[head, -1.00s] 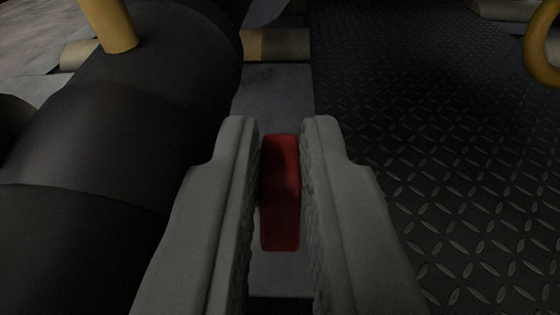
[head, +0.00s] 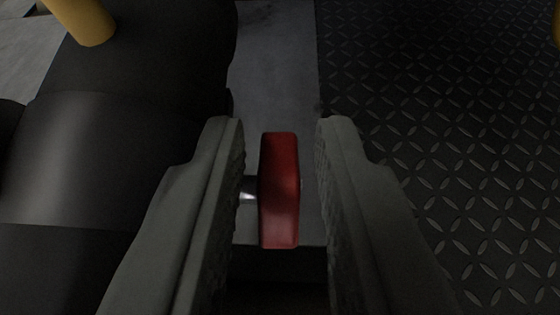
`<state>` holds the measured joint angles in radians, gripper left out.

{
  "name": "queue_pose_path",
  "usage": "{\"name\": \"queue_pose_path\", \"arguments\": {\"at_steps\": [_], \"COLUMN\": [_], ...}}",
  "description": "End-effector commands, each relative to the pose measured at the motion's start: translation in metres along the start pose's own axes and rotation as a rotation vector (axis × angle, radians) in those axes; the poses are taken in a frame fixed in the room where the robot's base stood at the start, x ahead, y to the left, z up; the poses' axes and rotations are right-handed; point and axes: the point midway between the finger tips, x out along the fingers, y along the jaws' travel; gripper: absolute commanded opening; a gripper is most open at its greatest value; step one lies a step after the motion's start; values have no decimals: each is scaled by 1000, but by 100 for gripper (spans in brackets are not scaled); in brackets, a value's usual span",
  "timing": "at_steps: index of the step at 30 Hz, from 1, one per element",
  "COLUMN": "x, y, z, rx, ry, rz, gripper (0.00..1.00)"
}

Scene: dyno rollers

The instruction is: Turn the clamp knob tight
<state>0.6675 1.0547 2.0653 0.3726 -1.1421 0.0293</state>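The clamp knob (head: 279,190) is a red bar, seen upright in the picture at its middle. A short shiny metal shaft (head: 249,188) joins its left side and runs behind the left finger. My gripper (head: 281,130) is open, with one grey finger on each side of the knob. There is a clear gap between the knob and each finger. The far end of the shaft is hidden behind the left finger.
A large black roller (head: 95,150) lies along the left, with a yellow post (head: 82,20) above it. A grey metal plate (head: 275,65) runs behind the knob. Dark diamond-tread floor plate (head: 440,130) fills the right side.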

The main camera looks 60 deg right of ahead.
Motion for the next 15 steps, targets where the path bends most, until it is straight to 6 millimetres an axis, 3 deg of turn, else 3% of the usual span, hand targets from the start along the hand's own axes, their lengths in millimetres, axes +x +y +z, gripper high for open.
{"name": "queue_pose_path", "arguments": {"at_steps": [8,15], "x": [-4,-39], "y": [0,-1], "z": [0,0], "rx": [0,-1], "ry": [0,0], "rz": [-1,-1], "gripper": [22,22]}}
